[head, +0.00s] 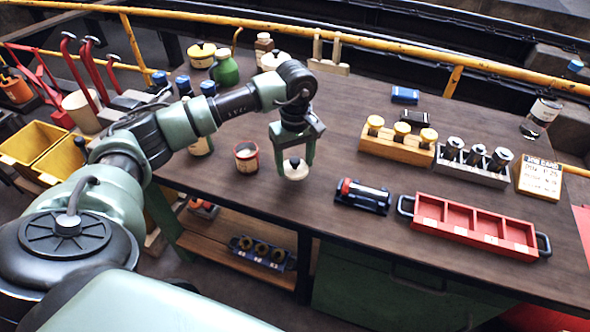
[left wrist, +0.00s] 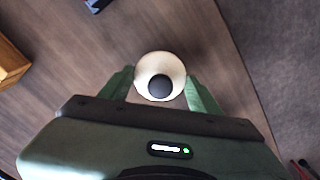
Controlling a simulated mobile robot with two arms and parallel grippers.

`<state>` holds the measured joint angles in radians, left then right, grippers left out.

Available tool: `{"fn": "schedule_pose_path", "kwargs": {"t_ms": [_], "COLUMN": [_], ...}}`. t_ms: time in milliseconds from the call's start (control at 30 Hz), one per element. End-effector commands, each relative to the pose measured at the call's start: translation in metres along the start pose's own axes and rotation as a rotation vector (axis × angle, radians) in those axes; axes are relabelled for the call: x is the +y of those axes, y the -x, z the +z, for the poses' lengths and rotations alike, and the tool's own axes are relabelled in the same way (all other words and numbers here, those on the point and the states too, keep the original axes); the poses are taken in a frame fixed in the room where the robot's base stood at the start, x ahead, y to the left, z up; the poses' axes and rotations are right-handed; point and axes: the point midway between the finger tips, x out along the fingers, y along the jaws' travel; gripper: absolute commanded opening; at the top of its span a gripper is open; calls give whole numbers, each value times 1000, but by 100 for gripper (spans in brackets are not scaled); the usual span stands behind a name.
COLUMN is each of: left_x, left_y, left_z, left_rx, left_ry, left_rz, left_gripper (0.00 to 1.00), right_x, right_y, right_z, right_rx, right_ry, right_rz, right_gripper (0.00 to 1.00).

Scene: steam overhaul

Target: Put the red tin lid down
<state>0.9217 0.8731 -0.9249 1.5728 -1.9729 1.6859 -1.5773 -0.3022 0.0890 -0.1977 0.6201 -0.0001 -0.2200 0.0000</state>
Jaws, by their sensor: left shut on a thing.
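The lid (head: 295,169) is a round cream disc with a dark knob. My left gripper (head: 293,160) points down over the front of the bench and is shut on the lid. In the left wrist view the lid (left wrist: 160,66) sits between the two green fingertips (left wrist: 160,88), with its knob facing the camera. I cannot tell whether it touches the bench top or hangs just above it. The red tin (head: 246,157) with a pale band stands open just left of the gripper. My right gripper is not in view.
A black device with a red end (head: 363,196) lies right of the lid. Beyond are a red divided tray (head: 474,222) and a wooden block with yellow-topped pieces (head: 396,146). The bench's front edge is close. The bench (head: 345,115) is clear behind the gripper.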

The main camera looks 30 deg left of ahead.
Motion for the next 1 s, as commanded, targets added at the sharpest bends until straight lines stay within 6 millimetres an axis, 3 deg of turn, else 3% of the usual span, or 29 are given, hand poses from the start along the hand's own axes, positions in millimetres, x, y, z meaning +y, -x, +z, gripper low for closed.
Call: {"fn": "schedule_pose_path", "kwargs": {"t_ms": [300, 700, 733, 800, 1000], "left_x": [0, 0, 0, 0, 0], "left_y": [-40, -47, -46, -45, -45], "left_z": [1, 0, 0, 0, 0], "left_rx": [-2, 0, 0, 0, -1], "left_ry": [0, 0, 0, 0, 0], "left_rz": [-2, -1, -1, -1, -1], "left_gripper": [22, 22, 68, 84, 84], "right_x": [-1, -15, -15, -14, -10], "right_y": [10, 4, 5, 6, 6], "right_z": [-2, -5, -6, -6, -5], "right_rx": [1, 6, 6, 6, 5], "right_ry": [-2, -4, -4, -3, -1], "right_rz": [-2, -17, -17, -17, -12], "right_gripper": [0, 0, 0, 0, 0]}}
